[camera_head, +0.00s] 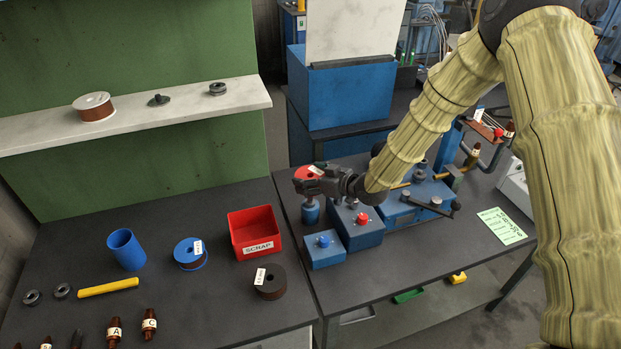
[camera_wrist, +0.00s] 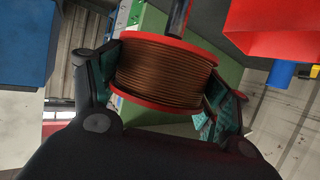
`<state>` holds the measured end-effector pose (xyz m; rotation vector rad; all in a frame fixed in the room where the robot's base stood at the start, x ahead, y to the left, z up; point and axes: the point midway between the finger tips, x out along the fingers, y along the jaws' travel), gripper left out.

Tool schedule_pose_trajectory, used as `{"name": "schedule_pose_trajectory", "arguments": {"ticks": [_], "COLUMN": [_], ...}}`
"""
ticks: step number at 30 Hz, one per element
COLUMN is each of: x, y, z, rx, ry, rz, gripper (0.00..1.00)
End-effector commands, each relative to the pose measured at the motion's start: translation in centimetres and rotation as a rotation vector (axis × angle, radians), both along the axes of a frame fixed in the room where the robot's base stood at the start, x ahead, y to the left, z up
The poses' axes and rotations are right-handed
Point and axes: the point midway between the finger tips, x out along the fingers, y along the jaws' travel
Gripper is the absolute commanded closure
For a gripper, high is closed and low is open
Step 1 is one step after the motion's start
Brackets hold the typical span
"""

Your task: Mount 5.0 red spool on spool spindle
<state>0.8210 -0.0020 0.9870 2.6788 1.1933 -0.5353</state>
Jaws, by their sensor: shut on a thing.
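The red spool (camera_wrist: 168,80) has red flanges and is wound with copper-brown wire. In the wrist view it sits between both fingers of my gripper (camera_wrist: 165,92), which is shut on it. In the head view the red spool (camera_head: 309,173) shows its top flange with a pale label, and my gripper (camera_head: 318,180) holds it from the right. A blue post (camera_head: 310,212), apparently the spool spindle's base, stands just below the spool. A dark rod (camera_wrist: 179,14) shows at one flange in the wrist view. I cannot tell how far it enters the spool.
The red scrap bin (camera_head: 253,233) stands left of the post. Blue button boxes (camera_head: 326,250) are close on its right. A blue spool (camera_head: 190,254), a black spool (camera_head: 270,282) and a blue cup (camera_head: 126,249) stand on the left table. A white spool (camera_head: 94,107) is on the shelf.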

Motion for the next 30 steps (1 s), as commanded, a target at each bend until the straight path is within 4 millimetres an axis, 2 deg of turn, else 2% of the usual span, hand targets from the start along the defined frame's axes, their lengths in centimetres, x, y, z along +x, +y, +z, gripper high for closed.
{"name": "schedule_pose_trajectory", "arguments": {"ticks": [30], "x": [0.1], "y": [0.0], "z": [-1.7], "rx": [0.002], "ry": [-0.003], "rz": [0.000], "gripper": [0.76]}}
